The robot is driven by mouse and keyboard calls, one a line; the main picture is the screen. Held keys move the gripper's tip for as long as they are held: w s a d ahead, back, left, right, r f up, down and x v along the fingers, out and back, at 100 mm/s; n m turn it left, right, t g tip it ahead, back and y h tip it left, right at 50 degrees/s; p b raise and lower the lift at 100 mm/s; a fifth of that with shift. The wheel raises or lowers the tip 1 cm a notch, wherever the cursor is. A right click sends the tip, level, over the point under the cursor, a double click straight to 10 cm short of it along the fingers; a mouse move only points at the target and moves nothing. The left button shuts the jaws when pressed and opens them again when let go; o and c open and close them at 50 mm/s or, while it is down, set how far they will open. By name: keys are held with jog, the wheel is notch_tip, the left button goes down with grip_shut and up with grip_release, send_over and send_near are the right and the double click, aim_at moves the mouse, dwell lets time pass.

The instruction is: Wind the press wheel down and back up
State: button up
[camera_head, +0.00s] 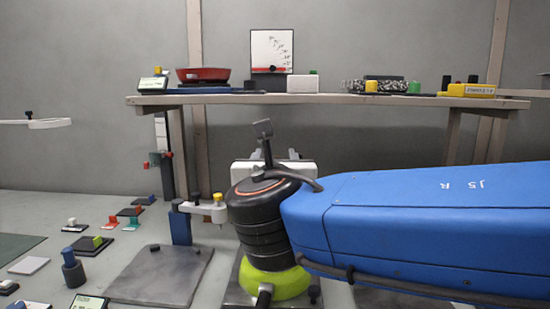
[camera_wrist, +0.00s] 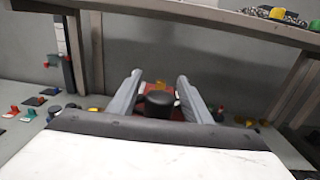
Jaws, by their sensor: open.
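My gripper (camera_wrist: 160,76) is open in the wrist view, with its two grey fingers spread apart. A black round knob (camera_wrist: 160,103) shows in the gap between the fingers, with a dark red part (camera_wrist: 191,111) behind it. This may be the press wheel and its handle, but I cannot tell for sure. The fingers are not closed on the knob, and I cannot tell whether either touches it. In the head view my blue arm and black wrist cover this area, so the wheel does not show clearly there.
A wooden bench (camera_head: 215,99) runs across the back, bearing a red pan (camera_head: 203,74), a dial board (camera_head: 272,50) and a yellow box (camera_head: 470,90). A post with a swing arm (camera_head: 180,226) stands left of my wrist.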

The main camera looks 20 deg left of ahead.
jog(key=c, duration=1.1)
jog(key=shift+o, duration=0.2)
jog(key=shift+n+y, duration=0.3)
jog(key=shift+y, duration=0.1)
jog(key=shift+s+a+r+n+g+y, duration=0.1)
jog(key=shift+a+n+g+y, duration=0.15)
jog(key=shift+n+g+y, duration=0.55)
jog(key=shift+s+a+r+n+g+y, duration=0.1)
jog(key=shift+a+n+g+y, duration=0.3)
jog(key=shift+y, duration=0.7)
jog(key=shift+s+f+n+g+y, duration=0.15)
jog(key=shift+n+g+y, duration=0.35)
jog(key=shift+n+y, duration=0.35)
jog(key=o, duration=1.1)
jog(key=shift+c, duration=0.2)
